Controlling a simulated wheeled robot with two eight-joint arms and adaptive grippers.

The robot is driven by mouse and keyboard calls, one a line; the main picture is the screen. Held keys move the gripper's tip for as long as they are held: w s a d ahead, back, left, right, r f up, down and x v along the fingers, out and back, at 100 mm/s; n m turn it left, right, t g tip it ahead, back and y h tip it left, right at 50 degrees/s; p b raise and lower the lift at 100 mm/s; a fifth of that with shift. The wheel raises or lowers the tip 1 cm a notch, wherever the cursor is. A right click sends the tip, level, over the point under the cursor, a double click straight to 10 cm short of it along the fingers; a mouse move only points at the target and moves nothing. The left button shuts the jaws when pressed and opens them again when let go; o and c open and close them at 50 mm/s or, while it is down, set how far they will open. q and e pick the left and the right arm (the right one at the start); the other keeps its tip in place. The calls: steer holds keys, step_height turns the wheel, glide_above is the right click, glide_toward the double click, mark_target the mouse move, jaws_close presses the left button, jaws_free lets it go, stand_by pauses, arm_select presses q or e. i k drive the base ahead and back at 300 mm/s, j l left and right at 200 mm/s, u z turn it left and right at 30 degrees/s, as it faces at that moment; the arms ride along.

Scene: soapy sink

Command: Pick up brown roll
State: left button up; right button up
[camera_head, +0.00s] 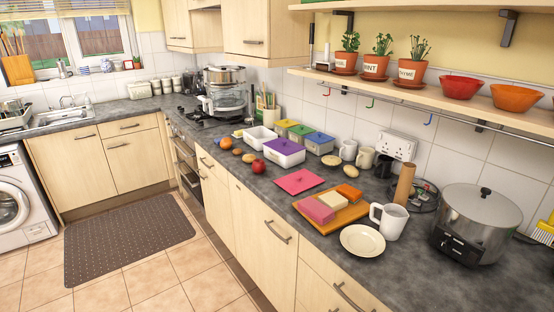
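Several small tan-to-brown rounded items that look like bread rolls or potatoes lie on the dark worktop. One brown oval roll (331,160) is in front of the white mugs, with another oval roll (321,171) just nearer. A third tan roll (249,158) lies near the red apple, and a smaller brown one (237,151) is beside it. An upright brown cylinder (404,184) stands behind the white jug; I cannot tell whether it is a roll or a rolling pin. Neither of my grippers is in view.
A wooden board (334,212) with coloured blocks, a plate (362,241), a white jug (389,221) and a large steel pot (475,225) crowd the near worktop. A shelf (430,93) overhangs the counter.

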mark_target(248, 158)
steer(key=i+j+z, duration=0.15)
steer(key=z, duration=0.2)
steer(key=i+j+z, duration=0.1)
steer(key=j+z, duration=0.25)
steer(key=i+j+z, duration=0.15)
steer(key=z, duration=0.2)
